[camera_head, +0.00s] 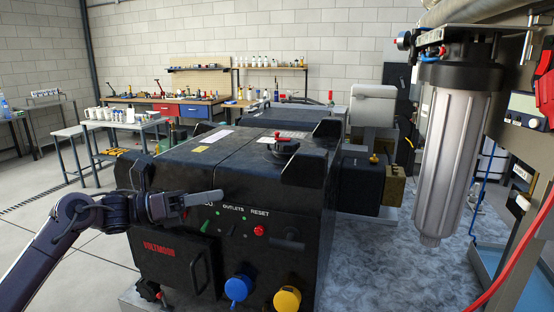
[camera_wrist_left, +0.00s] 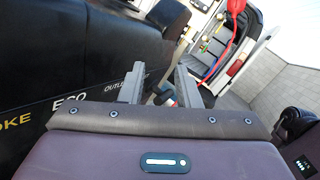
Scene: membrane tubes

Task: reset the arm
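My left arm comes in from the left in the head view. Its left gripper (camera_head: 207,198) is in front of the control panel of a black machine (camera_head: 190,165), near the green light and the OUTLETS and RESET labels. In the left wrist view the two fingers of the left gripper (camera_wrist_left: 160,82) stand apart with a gap between them. A small red and blue item shows beyond the gap, and nothing is clearly held. I cannot tell whether the fingers touch the panel. My right gripper is in neither view.
The panel carries a red button (camera_head: 259,230), a blue knob (camera_head: 238,288) and a yellow knob (camera_head: 287,299). A large grey filter housing (camera_head: 452,150) hangs at the right. A red hose (camera_head: 520,250) runs at far right. Open floor (camera_head: 85,265) lies at the left.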

